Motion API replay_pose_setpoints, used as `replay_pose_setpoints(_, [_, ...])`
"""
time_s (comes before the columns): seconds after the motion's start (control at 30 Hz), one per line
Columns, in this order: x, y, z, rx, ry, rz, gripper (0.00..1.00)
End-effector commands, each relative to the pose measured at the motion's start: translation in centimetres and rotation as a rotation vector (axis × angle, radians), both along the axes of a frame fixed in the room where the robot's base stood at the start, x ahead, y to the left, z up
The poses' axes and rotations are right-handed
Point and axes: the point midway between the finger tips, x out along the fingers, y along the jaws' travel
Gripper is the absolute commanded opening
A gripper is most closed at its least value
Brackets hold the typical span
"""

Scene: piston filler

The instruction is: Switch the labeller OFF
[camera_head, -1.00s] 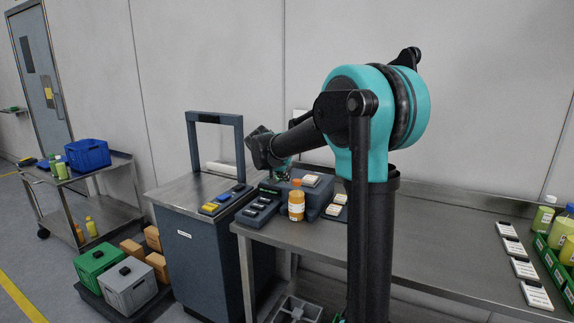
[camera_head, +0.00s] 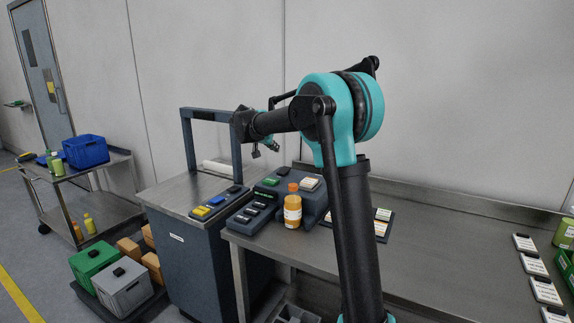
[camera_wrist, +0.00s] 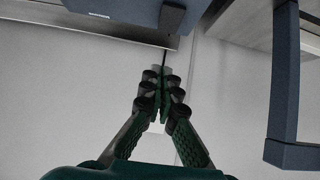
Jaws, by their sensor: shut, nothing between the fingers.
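A dark blue-grey machine (camera_head: 318,201) stands on the steel bench, with a green-lit piece (camera_head: 270,181) and a pale block on top. A switch strip (camera_head: 252,215) with several dark rockers lies at its front left. I cannot tell for sure which of these is the labeller's switch, nor read its position. My gripper (camera_head: 266,150) hangs in the air above and left of the machine, apart from it. In the wrist view its fingers (camera_wrist: 167,88) are together and empty, with a dark blue-grey body (camera_wrist: 125,10) at the top edge.
An orange bottle (camera_head: 292,212) stands in front of the machine. Left is a dark cabinet with a tall frame (camera_head: 187,145) and a panel of yellow, blue and black buttons (camera_head: 215,203). The frame also shows in the wrist view (camera_wrist: 284,75). The bench (camera_head: 430,255) is clear centre right.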

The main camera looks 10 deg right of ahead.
Motion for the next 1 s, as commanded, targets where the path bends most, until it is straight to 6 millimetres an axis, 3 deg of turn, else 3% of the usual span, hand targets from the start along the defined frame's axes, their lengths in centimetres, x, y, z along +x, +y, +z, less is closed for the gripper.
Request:
replay_pose_setpoints(0.37, [0.8,-0.6,-0.8,0.001,0.001,0.0,0.0])
replay_pose_setpoints(0.87, [6.6,-4.9,-6.5,0.0,0.001,-0.001,0.0])
replay_pose_setpoints(1.0, [6.6,-4.8,-8.6,0.0,0.001,0.001,0.0])
